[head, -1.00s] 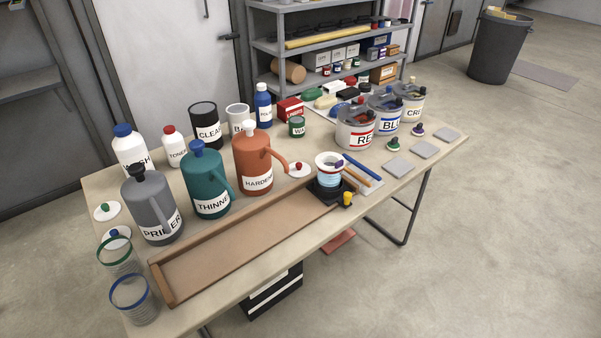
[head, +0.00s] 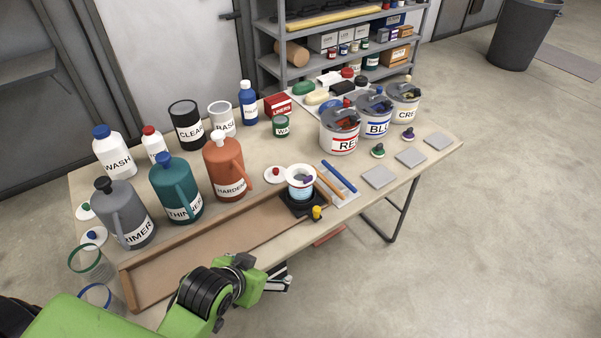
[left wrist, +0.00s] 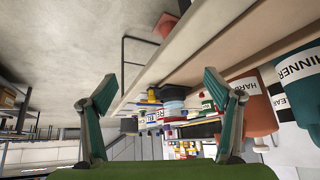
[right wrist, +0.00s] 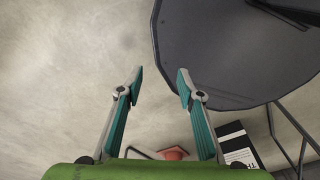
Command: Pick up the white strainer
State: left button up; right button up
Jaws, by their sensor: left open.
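The white strainer (head: 300,171) looks like a white ring-rimmed piece on top of a light blue cup, with something purple at its rim. The cup stands on a black square base (head: 298,205) at the far end of the wooden tray. My left gripper (head: 282,280) is open and empty, in front of the table's near edge, below and left of the strainer. In the left wrist view its fingers (left wrist: 160,85) are wide apart, with the table items beyond, upside down. My right gripper (right wrist: 160,78) is outside the head view; its fingers are apart with nothing between them.
The long wooden tray (head: 150,287) lies along the near edge. Grey, teal and orange jugs (head: 228,168) stand behind it. A yellow-topped item (head: 317,212) is beside the black base. Blue and orange sticks (head: 338,176) lie to the right. Paint cans (head: 340,130) stand further right.

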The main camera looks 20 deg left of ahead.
pick_arm(q)
jog(key=w+r+t, duration=0.3)
jog(key=w, duration=0.7)
jog(key=t, duration=0.3)
send_near(300, 175)
jog(key=shift+n, duration=0.4)
jog(key=p+x, duration=0.1)
jog(key=x, duration=0.9)
jog(key=shift+w+d+f, duration=0.1)
jog(key=shift+w+f, duration=0.05)
jog(key=shift+w, duration=0.2)
jog(key=shift+c, duration=0.4)
jog(key=c, duration=1)
